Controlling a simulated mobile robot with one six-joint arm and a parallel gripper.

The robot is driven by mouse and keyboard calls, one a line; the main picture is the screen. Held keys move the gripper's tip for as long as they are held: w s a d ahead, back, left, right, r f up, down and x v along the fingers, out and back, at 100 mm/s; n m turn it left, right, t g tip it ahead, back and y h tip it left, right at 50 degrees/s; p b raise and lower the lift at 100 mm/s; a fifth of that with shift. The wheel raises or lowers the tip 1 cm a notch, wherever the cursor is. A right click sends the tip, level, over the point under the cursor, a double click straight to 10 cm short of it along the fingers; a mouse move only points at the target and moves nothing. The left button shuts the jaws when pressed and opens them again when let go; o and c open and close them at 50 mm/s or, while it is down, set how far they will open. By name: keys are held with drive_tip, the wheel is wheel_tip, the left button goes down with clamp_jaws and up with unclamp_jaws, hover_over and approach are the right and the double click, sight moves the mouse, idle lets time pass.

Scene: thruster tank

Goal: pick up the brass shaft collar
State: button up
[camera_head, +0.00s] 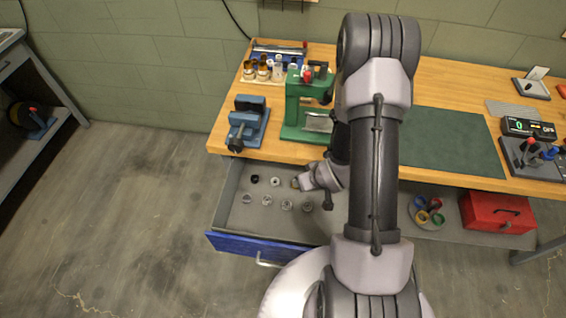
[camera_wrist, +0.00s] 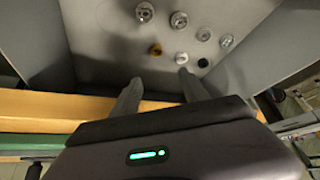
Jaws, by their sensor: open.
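The brass shaft collar (camera_wrist: 155,49) lies on the floor of the open drawer in the wrist view, beyond my fingertips and slightly left of the middle of the gap. In the head view only a small part of the brass collar (camera_head: 295,183) shows, beside my gripper (camera_head: 303,182), which partly covers it. In the wrist view my gripper (camera_wrist: 158,78) is open, its two fingers apart with nothing between them. The fingertips are short of the collar in that view; their height above it is hard to tell.
Several other collars share the drawer: a silver one (camera_wrist: 182,58) and a black one (camera_wrist: 203,62) lie to the right of the brass one. The grey drawer wall (camera_wrist: 250,45) rises at right. The workbench (camera_head: 450,85) overhangs the drawer's back; a vise (camera_head: 248,122) stands above.

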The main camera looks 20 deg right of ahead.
drive_tip(key=b+x, duration=0.1)
drive_tip(key=x, duration=0.2)
drive_tip(key=b+x, duration=0.1)
drive_tip(key=x, duration=0.2)
drive_tip(key=b+x, duration=0.1)
drive_tip(key=x, duration=0.3)
drive_tip(key=shift+s+f, duration=0.2)
drive_tip(key=shift+s, duration=0.1)
drive_tip(key=x, duration=0.1)
drive_tip(key=b+x, duration=0.1)
drive_tip(key=x, duration=0.1)
drive_tip(key=b+x, duration=0.1)
drive_tip(key=shift+s+d+f, duration=0.2)
drive_tip(key=shift+d+f, duration=0.15)
drive_tip(key=shift+f, duration=0.15)
drive_tip(key=shift+w+f, duration=0.25)
drive_tip(key=shift+f, duration=0.05)
drive_tip(key=shift+r, duration=0.1)
clamp_jaws()
